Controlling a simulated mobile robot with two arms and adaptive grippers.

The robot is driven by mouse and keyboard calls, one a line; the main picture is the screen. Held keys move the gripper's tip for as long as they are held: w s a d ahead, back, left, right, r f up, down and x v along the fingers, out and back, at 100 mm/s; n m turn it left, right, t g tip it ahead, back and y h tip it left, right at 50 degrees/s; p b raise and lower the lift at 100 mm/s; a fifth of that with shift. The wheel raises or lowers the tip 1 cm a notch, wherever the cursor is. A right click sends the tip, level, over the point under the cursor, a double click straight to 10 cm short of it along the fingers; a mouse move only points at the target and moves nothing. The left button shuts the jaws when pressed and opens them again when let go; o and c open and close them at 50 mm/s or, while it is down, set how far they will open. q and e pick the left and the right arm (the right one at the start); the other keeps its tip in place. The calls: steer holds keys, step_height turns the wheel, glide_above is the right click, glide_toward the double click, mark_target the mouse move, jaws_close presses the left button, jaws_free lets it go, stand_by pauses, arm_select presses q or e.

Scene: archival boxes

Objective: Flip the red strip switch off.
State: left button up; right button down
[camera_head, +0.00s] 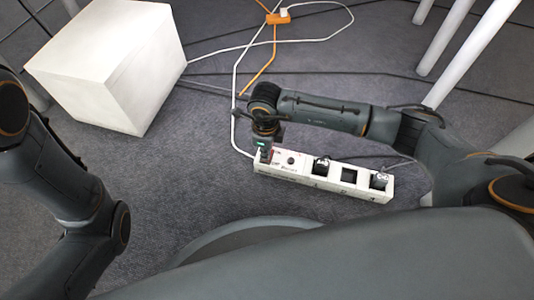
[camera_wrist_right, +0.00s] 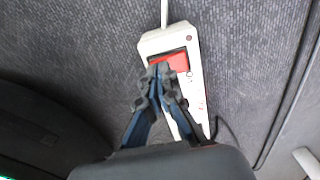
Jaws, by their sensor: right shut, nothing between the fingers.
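A white power strip (camera_head: 335,182) lies on the grey carpet in the head view, with several sockets along its top. Its red switch (camera_wrist_right: 178,63) sits near the cord end, seen best in the right wrist view on the strip's white body (camera_wrist_right: 158,44). My right gripper (camera_wrist_right: 160,70) is shut and empty, with its fingertips at the near left edge of the red switch; I cannot tell whether they touch it. In the head view the right gripper (camera_head: 265,154) is over the strip's left end and hides part of the switch. My left gripper is outside the view.
A white box (camera_head: 110,65) stands at the upper left. A white cord (camera_head: 233,110) runs from the strip to an orange connector (camera_head: 278,18). White legs (camera_head: 470,50) stand at the upper right. The carpet left of the strip is clear.

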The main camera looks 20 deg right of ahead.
steer(key=shift+f, duration=0.25)
step_height(320, 180, up, 7)
steer(key=p, duration=0.6)
steer(key=shift+r, duration=0.1)
stand_by(0.6)
